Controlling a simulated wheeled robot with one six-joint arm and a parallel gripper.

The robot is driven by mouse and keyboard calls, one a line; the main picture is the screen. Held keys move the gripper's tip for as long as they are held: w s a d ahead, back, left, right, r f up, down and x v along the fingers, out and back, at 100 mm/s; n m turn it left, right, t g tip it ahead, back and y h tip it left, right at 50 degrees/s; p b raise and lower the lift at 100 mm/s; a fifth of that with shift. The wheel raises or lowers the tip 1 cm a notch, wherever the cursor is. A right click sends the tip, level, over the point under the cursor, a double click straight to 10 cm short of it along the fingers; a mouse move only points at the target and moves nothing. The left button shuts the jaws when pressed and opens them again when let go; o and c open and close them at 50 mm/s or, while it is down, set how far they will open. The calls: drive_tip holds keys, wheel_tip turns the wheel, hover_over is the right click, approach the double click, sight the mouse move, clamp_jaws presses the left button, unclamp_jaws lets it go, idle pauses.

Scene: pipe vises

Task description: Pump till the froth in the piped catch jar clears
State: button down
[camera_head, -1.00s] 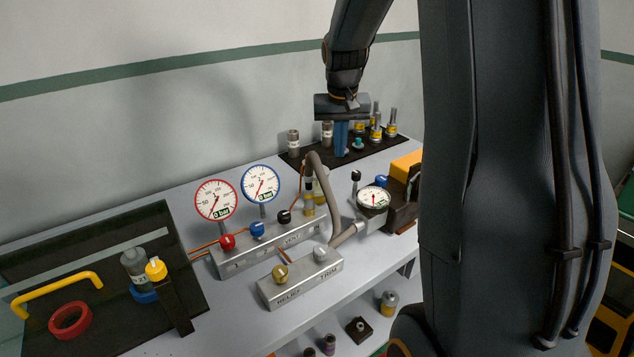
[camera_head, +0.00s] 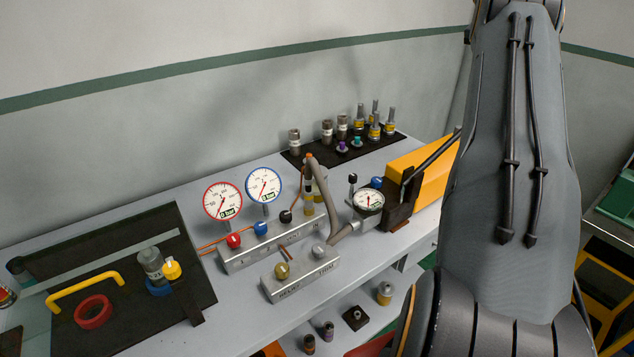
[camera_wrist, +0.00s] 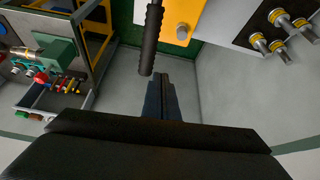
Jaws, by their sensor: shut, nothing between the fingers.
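A small pale-yellow jar (camera_head: 309,192) stands behind the manifold block, with a copper line and a thick grey-brown hose beside it; froth in it is too small to make out. The orange pump (camera_head: 420,170) is at the bench's right end, with a dark lever (camera_head: 436,152) sloping up to the right. A black ribbed grip (camera_wrist: 151,38) and an orange surface (camera_wrist: 181,18) show in the wrist view. My gripper (camera_wrist: 160,82) is shut and empty, its fingertips just below and right of the grip's end. My arm hides the gripper in the head view.
Two dial gauges (camera_head: 223,201) stand behind the manifold (camera_head: 262,248); a third (camera_head: 368,200) is beside the pump. A relief and trim block (camera_head: 300,275) is in front. Several fittings stand on a back mat (camera_head: 320,153).

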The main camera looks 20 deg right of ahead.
drive_tip(key=shift+m, duration=0.4)
drive_tip(key=shift+s+d+f+b, duration=0.35)
drive_tip(key=shift+d+f+b, duration=0.2)
drive_tip(key=shift+f, duration=0.5)
drive_tip(key=shift+s+d+f+b, duration=0.4)
drive_tip(key=shift+f+b, duration=0.1)
drive_tip(key=shift+f, duration=0.6)
drive_tip(key=shift+s+d+f+b, duration=0.35)
drive_tip(key=shift+d+f+b, duration=0.2)
drive_tip(key=shift+f, duration=0.5)
drive_tip(key=shift+a+f+b+x, duration=0.15)
drive_tip(key=shift+b+x, duration=0.25)
drive_tip(key=shift+x, duration=0.5)
drive_tip(key=shift+a+f+b+x, duration=0.1)
drive_tip(key=shift+a+b+x, duration=0.2)
drive_tip(key=shift+x, duration=0.6)
drive_tip(key=shift+a+f+b+x, duration=0.1)
drive_tip(key=shift+b+x, duration=0.35)
drive_tip(key=shift+x, duration=0.45)
drive_tip(key=shift+s, duration=0.1)
drive_tip(key=shift+s+a+f+b+x, duration=0.15)
drive_tip(key=shift+b+x, duration=0.25)
drive_tip(key=shift+x, duration=0.35)
drive_tip(key=shift+s+a+b+x, duration=0.15)
drive_tip(key=shift+b+x, duration=0.25)
drive_tip(key=shift+x, duration=0.35)
drive_tip(key=shift+w+a+f+b+x, duration=0.1)
drive_tip(key=shift+b+x, duration=0.3)
drive_tip(key=shift+x, duration=0.35)
